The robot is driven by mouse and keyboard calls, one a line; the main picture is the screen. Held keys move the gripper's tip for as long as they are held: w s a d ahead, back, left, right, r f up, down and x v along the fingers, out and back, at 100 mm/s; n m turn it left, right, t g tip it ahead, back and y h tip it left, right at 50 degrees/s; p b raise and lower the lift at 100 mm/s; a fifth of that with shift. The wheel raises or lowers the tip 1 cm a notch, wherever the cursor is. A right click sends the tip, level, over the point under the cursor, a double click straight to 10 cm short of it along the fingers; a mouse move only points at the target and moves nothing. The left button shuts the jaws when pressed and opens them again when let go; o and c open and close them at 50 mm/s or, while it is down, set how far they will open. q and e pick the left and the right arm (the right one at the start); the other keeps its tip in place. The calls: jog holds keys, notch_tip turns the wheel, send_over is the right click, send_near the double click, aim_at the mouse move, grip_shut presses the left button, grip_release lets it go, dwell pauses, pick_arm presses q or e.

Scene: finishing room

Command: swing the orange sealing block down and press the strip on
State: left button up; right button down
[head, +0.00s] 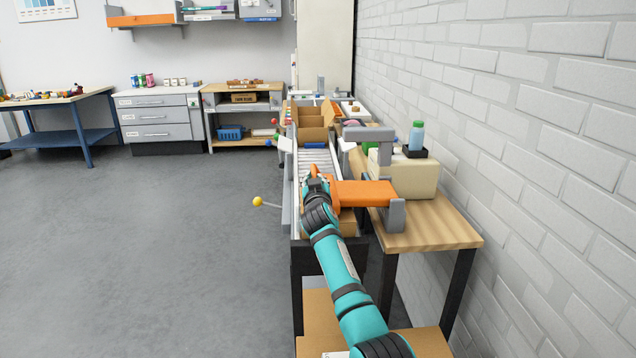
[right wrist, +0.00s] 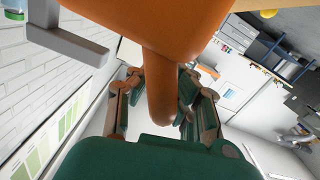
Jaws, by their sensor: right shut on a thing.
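The orange sealing block (head: 368,193) reaches out level from a grey post (head: 397,216) at the right of the roller conveyor, over the conveyor's near end. My right gripper (head: 317,182) is at the block's left end. In the right wrist view my right gripper (right wrist: 160,100) is shut on the block's rounded orange handle, and the block's orange body (right wrist: 190,25) fills the top. A brown carton (head: 347,222) shows partly below the block; my arm and the block hide most of it. I cannot make out the strip. My left gripper is not in view.
The roller conveyor (head: 318,166) runs away from me, with open cartons (head: 311,118) at its far end. A yellow-knobbed lever (head: 257,201) sticks out left. The floor left is clear.

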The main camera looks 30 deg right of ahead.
jog(key=shift+a+f, duration=0.1)
dwell(0.3)
jog(key=c, duration=1.3)
grip_release()
jog(key=shift+w, duration=0.1)
jog(key=shift+a, duration=0.15)
